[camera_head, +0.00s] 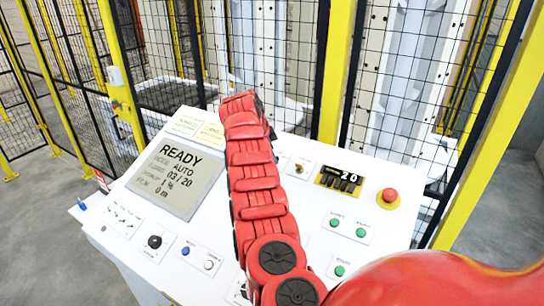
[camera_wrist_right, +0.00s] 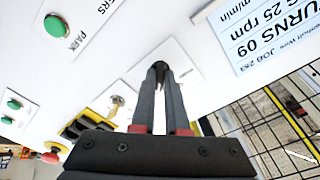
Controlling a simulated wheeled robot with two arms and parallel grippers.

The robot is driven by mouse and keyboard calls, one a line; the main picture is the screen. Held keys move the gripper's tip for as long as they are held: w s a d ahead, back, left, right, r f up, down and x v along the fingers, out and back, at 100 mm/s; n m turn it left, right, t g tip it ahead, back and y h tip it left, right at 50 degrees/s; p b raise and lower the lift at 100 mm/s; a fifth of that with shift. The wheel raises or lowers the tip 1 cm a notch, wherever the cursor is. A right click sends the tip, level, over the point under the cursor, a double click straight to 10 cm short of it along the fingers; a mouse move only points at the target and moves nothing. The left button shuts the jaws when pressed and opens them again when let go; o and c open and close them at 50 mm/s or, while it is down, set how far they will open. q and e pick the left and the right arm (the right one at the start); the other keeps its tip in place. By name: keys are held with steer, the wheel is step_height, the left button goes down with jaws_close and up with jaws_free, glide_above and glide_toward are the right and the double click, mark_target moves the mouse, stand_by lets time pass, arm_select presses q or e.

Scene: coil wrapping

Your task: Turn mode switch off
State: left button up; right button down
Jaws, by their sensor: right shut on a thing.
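In the right wrist view, my right gripper (camera_wrist_right: 160,78) is shut on a small black switch knob (camera_wrist_right: 161,66) on a white plate. The fingers cover most of the knob, and I cannot read its label or its turned position. My left gripper is not in view.
A key switch (camera_wrist_right: 117,105) sits near the fingers. A black knob (camera_head: 155,241) is lower left. Mesh fencing (camera_head: 270,45) stands behind the panel.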

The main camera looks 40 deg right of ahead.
steer(key=shift+f+n+b, duration=0.2)
steer(key=shift+n+b, duration=0.2)
steer(key=shift+b, duration=0.35)
steer(key=n+b, duration=0.6)
steer(key=shift+t, duration=0.3)
steer(key=shift+r+n+b, duration=0.2)
steer(key=shift+n+b, duration=0.55)
steer(key=shift+n, duration=0.25)
steer(key=c, duration=0.9)
jaws_free()
